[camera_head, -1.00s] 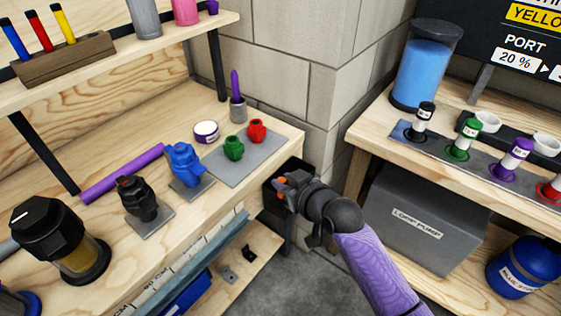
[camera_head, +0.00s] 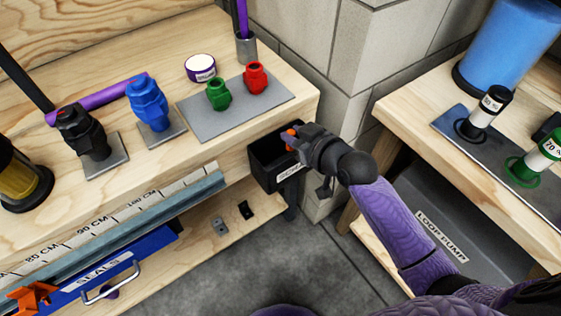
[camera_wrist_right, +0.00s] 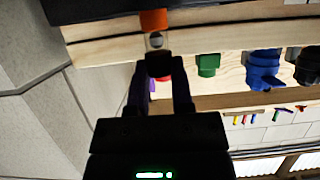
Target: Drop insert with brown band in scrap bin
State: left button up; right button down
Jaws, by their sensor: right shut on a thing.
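My right gripper (camera_head: 290,140) is shut on a small insert, at the mouth of the black scrap bin (camera_head: 268,168), which hangs at the bench's right front corner. In the right wrist view the insert (camera_wrist_right: 157,41) sits between the dark fingertips (camera_wrist_right: 159,72). It shows a pale, clear-looking body and an orange end; I cannot make out a brown band. In the head view only small orange bits show at the gripper. The inside of the bin is mostly hidden by the gripper and shadow. My left gripper is not in view.
Red (camera_head: 255,78), green (camera_head: 218,94), blue (camera_head: 148,104) and black (camera_head: 82,132) fittings stand on the bench left of the bin. A concrete block wall (camera_head: 325,45) rises behind it. The right bench (camera_head: 425,160) holds labelled cartridges. Bare floor shows below.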

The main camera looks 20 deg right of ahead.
jog(key=shift+f, duration=0.7)
jog(key=shift+c, duration=2.1)
grip_release()
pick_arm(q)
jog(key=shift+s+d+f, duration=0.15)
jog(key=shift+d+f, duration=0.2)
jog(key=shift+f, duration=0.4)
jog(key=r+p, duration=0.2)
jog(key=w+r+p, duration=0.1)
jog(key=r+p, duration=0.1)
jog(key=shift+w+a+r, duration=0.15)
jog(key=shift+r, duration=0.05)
pick_arm(e)
jog(key=v, duration=1)
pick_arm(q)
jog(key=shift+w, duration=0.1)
